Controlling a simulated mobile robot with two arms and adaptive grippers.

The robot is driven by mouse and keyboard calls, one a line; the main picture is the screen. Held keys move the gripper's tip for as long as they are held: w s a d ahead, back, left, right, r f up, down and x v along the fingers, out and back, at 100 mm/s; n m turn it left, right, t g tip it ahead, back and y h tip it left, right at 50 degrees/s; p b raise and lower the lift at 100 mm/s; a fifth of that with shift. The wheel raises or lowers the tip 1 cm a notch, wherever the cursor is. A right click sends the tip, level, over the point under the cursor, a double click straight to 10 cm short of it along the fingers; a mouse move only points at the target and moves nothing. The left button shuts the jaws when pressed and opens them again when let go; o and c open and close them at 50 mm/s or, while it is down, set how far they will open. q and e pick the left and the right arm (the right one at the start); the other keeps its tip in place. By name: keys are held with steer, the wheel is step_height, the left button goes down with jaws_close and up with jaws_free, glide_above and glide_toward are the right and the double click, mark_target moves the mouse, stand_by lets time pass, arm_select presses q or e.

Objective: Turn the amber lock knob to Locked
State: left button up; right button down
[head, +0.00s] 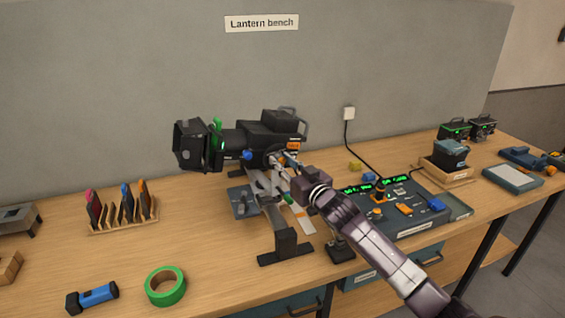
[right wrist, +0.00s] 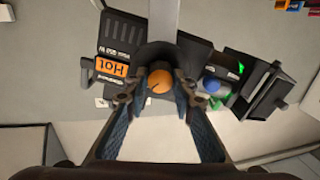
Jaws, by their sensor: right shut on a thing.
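The black stage lantern (head: 258,140) rests on a stand on the bench. The amber lock knob (right wrist: 159,80) is on the lantern's side and shows a dark pointer line. My right gripper (head: 284,162) reaches the lantern from the right. In the right wrist view, the fingers of my right gripper (right wrist: 159,93) are shut on the amber knob, one on each side. In the head view the gripper mostly hides the knob. I cannot read any Locked marking. My left gripper is not in view.
A blue knob (right wrist: 211,86) and an orange Hot label (right wrist: 110,67) are close to the amber knob. A fader console (head: 405,205) stands right of the lantern. Green tape (head: 166,287) and a blue torch (head: 92,297) lie at front left. The bench between them and the stand is clear.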

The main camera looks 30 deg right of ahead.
steer(key=shift+n, duration=0.3)
steer(key=n, duration=0.3)
steer(key=shift+n+p, duration=0.35)
steer(key=shift+n, duration=0.05)
steer(key=n, duration=0.4)
steer(key=shift+a, duration=0.1)
steer(key=n, duration=0.5)
steer(key=shift+f+p, duration=0.1)
steer(key=shift+p, duration=0.25)
steer(key=n, duration=0.4)
steer(key=shift+f, duration=0.1)
steer(key=shift+n, duration=0.4)
steer(key=c, duration=1.6)
jaws_free()
